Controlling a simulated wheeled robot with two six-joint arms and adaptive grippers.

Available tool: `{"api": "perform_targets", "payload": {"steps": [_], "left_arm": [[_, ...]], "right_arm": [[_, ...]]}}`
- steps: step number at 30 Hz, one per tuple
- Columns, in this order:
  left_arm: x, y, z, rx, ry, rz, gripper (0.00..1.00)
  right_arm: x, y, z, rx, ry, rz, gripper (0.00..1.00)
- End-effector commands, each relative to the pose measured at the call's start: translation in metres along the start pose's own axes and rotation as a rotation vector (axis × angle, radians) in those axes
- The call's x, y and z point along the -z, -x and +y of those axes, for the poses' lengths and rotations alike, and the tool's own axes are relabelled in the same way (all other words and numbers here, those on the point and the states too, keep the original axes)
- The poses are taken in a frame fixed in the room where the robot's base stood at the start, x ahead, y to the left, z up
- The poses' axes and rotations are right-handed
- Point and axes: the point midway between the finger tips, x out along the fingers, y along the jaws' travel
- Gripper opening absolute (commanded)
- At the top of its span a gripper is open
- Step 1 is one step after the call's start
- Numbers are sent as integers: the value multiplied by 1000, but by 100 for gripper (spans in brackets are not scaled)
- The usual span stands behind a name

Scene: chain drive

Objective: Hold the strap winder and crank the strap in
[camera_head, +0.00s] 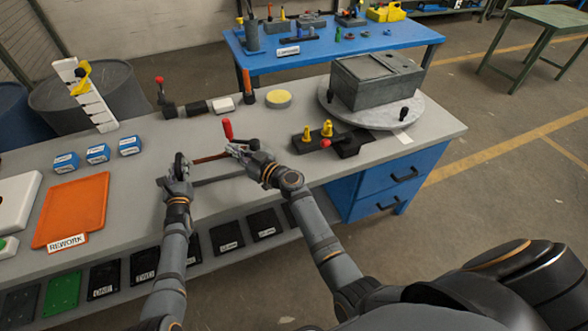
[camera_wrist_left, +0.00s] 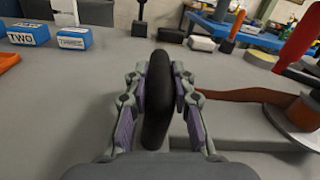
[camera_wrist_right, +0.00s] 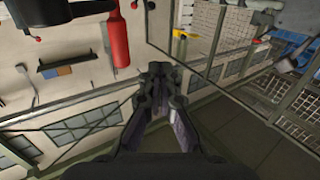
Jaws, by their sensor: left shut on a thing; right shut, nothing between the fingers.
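The strap winder lies on the grey bench, with a black grip (camera_wrist_left: 158,95) at its left end, a brown strap (camera_head: 211,158) and a spool (camera_wrist_left: 303,113) at its right. A red crank handle (camera_head: 228,129) stands upright above the spool. My left gripper (camera_head: 178,178) is shut on the black grip; its fingers lie on both sides of it in the left wrist view. My right gripper (camera_head: 240,150) is shut and empty close to the crank. In the right wrist view the red handle (camera_wrist_right: 116,35) is left of the closed fingers (camera_wrist_right: 158,75), apart from them.
Blue numbered boxes (camera_head: 97,153) and an orange rework mat (camera_head: 73,211) are on the left. A black block with yellow and red knobs (camera_head: 320,137) is to the right. A grey box (camera_head: 375,80) stands on a round plate behind. Bare bench surrounds the winder.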

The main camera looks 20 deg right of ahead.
Motion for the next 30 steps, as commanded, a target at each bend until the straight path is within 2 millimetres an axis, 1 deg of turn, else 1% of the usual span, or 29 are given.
{"api": "perform_targets", "payload": {"steps": [1,5,6,8,11,18,21,25,30], "left_arm": [[1,0,1,-1,3,2,0],[1,0,1,-1,3,1,0],[1,0,0,-1,3,1,0],[1,0,0,-1,3,1,0],[1,0,0,-1,3,1,0],[1,0,0,-1,3,2,0],[1,0,0,-1,3,2,0],[1,0,0,-1,3,2,0],[1,0,0,-1,3,2,0]], "right_arm": [[-1,13,4,-1,5,-2,0],[-1,40,18,2,6,-3,0],[-1,46,24,39,10,-6,0],[0,53,32,125,9,-5,0],[-2,77,31,136,3,-4,0],[-2,132,38,135,4,-5,0],[-1,153,41,136,3,-4,0],[-1,174,44,135,2,-4,0],[0,188,46,133,1,0,0]]}}
